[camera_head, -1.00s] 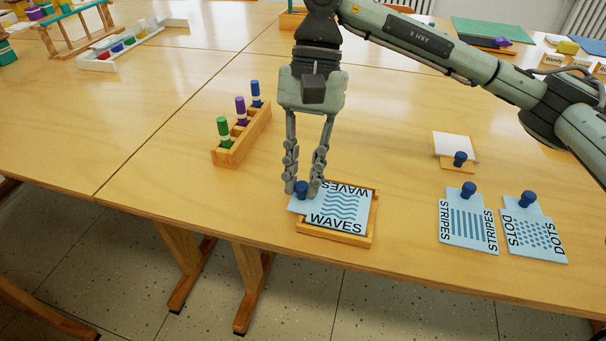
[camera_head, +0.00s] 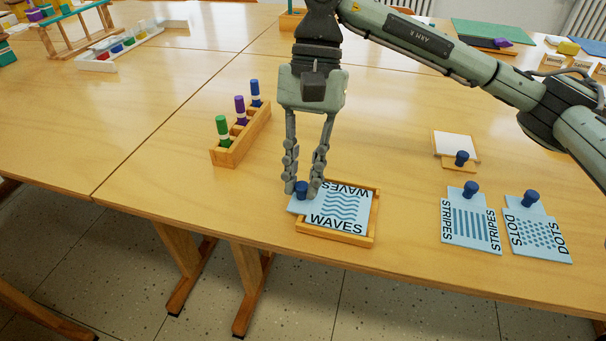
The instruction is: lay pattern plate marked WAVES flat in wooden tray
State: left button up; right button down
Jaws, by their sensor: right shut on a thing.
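The light blue plate marked WAVES (camera_head: 341,207) is at the wooden tray (camera_head: 348,237), over its inside, with its tab and blue knob (camera_head: 302,188) toward the left rim. It looks about level; I cannot tell whether it touches the tray floor. My right gripper (camera_head: 303,190) points down and is shut on the plate's blue knob. My left gripper is not in view.
Plates marked STRIPES (camera_head: 470,223) and DOTS (camera_head: 538,237) lie to the right. A white pad with a blue knob (camera_head: 455,146) lies behind them. A wooden rack (camera_head: 240,140) with green, purple and blue markers stands to the left. The table's front edge is close to the tray.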

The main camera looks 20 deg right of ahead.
jog(key=shift+f+b, duration=0.1)
jog(key=shift+b, duration=0.75)
dwell(1.1)
jog(key=c, duration=1.4)
grip_release()
jog(key=shift+o, duration=0.2)
jog(key=shift+o, duration=1.2)
jog(key=shift+r+p, duration=1.5)
jog(key=shift+r, duration=1.5)
